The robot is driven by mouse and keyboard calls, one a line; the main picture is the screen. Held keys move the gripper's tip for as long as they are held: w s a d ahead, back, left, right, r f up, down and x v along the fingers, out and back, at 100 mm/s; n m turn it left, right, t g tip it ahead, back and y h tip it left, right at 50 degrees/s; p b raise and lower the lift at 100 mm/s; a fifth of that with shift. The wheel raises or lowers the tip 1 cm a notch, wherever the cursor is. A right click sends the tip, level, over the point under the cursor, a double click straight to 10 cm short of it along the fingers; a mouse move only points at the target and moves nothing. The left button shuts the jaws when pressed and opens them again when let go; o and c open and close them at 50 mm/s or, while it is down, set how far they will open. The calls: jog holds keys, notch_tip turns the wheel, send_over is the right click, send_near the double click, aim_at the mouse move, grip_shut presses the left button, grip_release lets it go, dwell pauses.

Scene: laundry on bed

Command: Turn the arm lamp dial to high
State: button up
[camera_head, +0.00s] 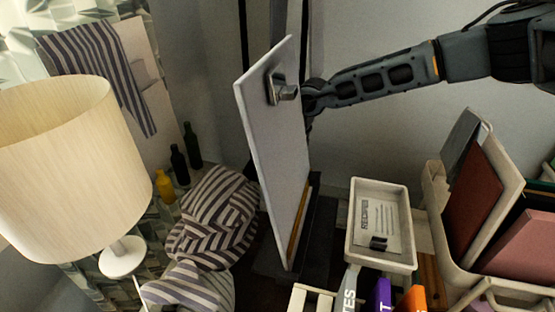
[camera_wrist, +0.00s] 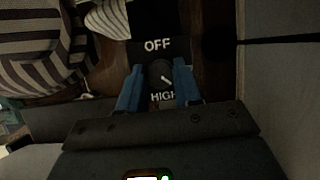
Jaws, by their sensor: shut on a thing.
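The lamp dial (camera_wrist: 160,74) is a dark round knob on a dark plate, seen in the wrist view. A white "OFF" label (camera_wrist: 157,45) is above it in the picture and a white "HIGH" label (camera_wrist: 162,97) is below it. A short white pointer mark on the knob slants toward the lower right, on the HIGH side. My gripper (camera_wrist: 158,67) has its blue fingers on either side of the knob and is shut on it. In the head view the dial and my fingertips are hidden behind an upright pale panel (camera_head: 272,160).
The panel has a metal handle (camera_head: 284,88) close to my wrist. A cream-shaded lamp (camera_head: 75,165) stands at the left, beside striped cloth (camera_head: 212,218) and several bottles. A pale tray (camera_head: 356,240) and a bin of folders (camera_head: 436,190) are at the right.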

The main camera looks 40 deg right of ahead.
jog(key=shift+d, duration=0.1)
jog(key=o, duration=1)
jog(key=shift+o, duration=0.2)
jog(key=shift+f, duration=0.1)
